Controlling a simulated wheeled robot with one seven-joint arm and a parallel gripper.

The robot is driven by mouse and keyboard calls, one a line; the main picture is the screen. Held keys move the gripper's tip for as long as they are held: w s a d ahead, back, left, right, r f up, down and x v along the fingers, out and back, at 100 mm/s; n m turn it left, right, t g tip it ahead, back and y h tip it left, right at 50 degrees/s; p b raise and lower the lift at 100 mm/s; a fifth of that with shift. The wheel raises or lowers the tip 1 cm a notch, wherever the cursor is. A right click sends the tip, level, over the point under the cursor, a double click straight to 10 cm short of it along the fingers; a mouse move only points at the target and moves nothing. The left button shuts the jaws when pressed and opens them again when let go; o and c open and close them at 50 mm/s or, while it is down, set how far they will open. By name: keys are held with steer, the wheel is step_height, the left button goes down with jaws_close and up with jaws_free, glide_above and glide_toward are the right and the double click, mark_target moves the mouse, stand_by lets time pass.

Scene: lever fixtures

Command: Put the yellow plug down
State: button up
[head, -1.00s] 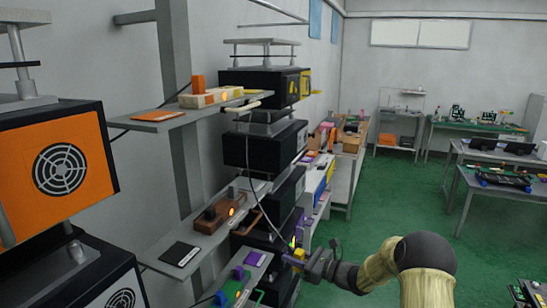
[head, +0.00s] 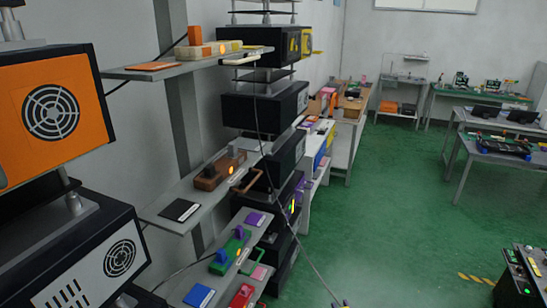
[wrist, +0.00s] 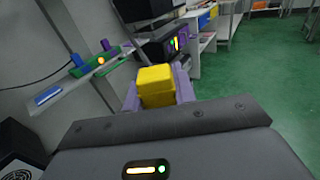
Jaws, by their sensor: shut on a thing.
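The yellow plug (wrist: 155,82) is a bright yellow block in the middle of the wrist view. My gripper (wrist: 157,92) is shut on it, with one purple finger at each side. The plug is held in the air; its lower part is hidden by the gripper body. In the head view, a thin grey cable (head: 305,258) runs down from the equipment rack to the bottom edge.
A low grey shelf (head: 203,278) carries a green lever fixture (head: 231,252) and coloured pads, including a blue pad (head: 199,296) and a red one (head: 242,294). Above it are a shelf with a brown fixture (head: 219,172) and a higher shelf. Green floor (head: 400,220) is open at right.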

steer(key=s+f+m+h, duration=0.1)
steer(key=s+d+f+m+h, duration=0.1)
steer(key=s+h, duration=0.1)
steer(key=shift+s+f, duration=0.3)
steer(key=shift+f, duration=0.1)
steer(key=w+a+r, duration=0.4)
steer(key=a+r, duration=0.1)
steer(key=a, duration=0.2)
steer(key=shift+w+r, duration=0.15)
steer(key=shift+r, duration=0.05)
steer(key=shift+d, duration=0.1)
